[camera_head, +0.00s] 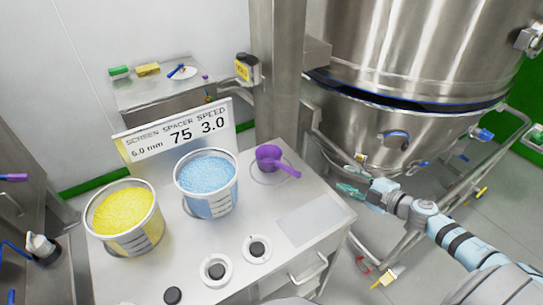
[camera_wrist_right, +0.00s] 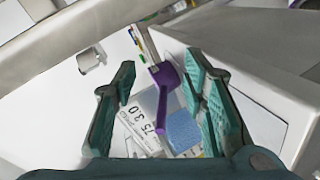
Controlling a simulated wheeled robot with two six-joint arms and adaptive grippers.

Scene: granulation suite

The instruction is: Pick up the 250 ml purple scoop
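The purple scoop (camera_head: 270,156) rests on the grey bench top near its back right corner, with its handle pointing right. In the right wrist view the purple scoop (camera_wrist_right: 166,78) lies between the lines of the fingers, further off. My right gripper (camera_head: 350,189) is to the right of the scoop, past the bench's right edge, apart from it. In the right wrist view my right gripper (camera_wrist_right: 165,108) has its two green fingers spread wide with nothing held. My left gripper does not show in either view.
A bucket of blue granules (camera_head: 207,178) stands left of the scoop, and a bucket of yellow granules (camera_head: 124,212) further left. A sign (camera_head: 175,135) stands behind them. A large steel vessel (camera_head: 400,130) rises behind my right arm. The bench's front right is clear.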

